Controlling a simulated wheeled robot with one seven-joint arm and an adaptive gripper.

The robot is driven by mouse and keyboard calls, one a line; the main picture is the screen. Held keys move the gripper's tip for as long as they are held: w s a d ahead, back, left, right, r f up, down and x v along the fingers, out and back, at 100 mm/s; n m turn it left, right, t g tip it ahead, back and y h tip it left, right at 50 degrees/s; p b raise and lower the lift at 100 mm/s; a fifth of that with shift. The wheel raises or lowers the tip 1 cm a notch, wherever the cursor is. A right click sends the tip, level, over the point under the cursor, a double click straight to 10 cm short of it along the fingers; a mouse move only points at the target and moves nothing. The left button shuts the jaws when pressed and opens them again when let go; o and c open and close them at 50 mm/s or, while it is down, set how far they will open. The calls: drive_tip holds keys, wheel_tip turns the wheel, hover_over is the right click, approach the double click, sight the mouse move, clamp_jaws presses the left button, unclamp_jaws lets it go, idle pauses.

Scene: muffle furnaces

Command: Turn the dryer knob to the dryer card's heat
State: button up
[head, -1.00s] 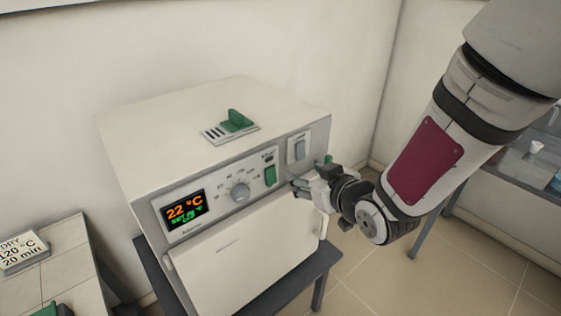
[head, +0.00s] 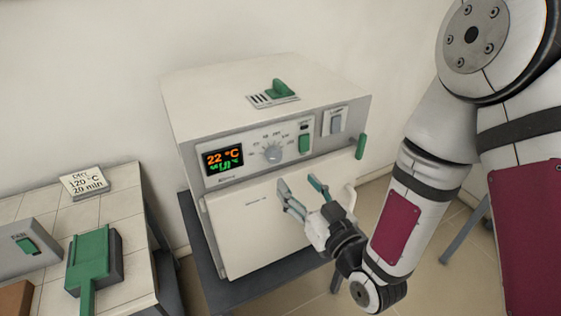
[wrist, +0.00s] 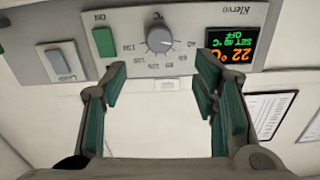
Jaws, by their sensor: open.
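The dryer (head: 262,230) is a white box with a front control panel. Its grey round knob (head: 272,152) sits in a printed temperature scale; the knob also shows in the upside-down wrist view (wrist: 160,40), with its mark apparently near 40. The display (head: 223,160) reads 22 °C in orange, with a green set line that reads about 40 °C and OFF in the wrist view. The dryer card (head: 84,182) reads DRY, 120 °C, 20 min. My gripper (head: 300,186) is open and empty before the dryer door, below the knob and apart from it.
A green switch (head: 305,143) and a grey rocker (head: 336,123) sit right of the knob. A green handle (head: 361,146) stands at the dryer's right side. A green slider (head: 279,89) is on top. The tiled bench (head: 130,235) at left holds a green tray-like piece (head: 91,256).

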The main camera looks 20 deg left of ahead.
sight(276, 157)
drive_tip(key=x, duration=1.1)
drive_tip(key=shift+w, duration=0.1)
drive_tip(key=c, duration=1.2)
